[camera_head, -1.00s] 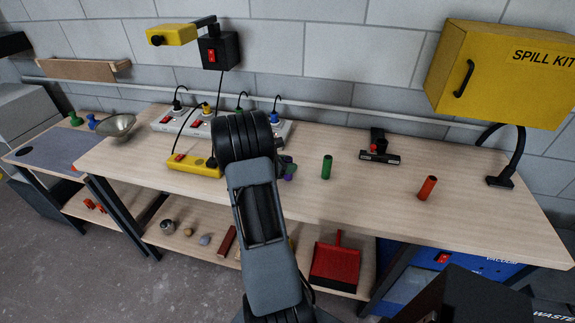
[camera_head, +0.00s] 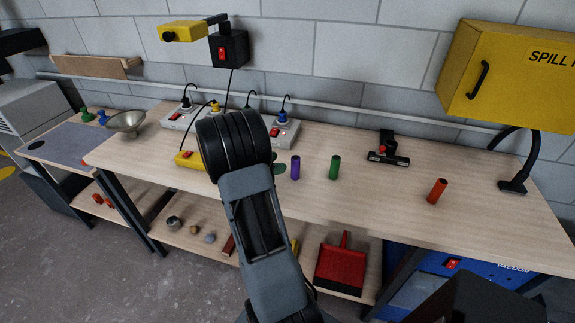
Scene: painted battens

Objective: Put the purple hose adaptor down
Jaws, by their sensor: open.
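The purple hose adaptor (camera_head: 295,167) is a small upright cylinder standing on the wooden bench top, left of the green cylinder. My arm reaches up over the bench just left of it and hides most of my gripper. The fingertips themselves are hidden.
A green cylinder (camera_head: 334,167) and an orange cylinder (camera_head: 437,190) stand to the right on the bench (camera_head: 380,205). A black tool head (camera_head: 388,150) lies behind them. A metal bowl (camera_head: 126,122) is far left.

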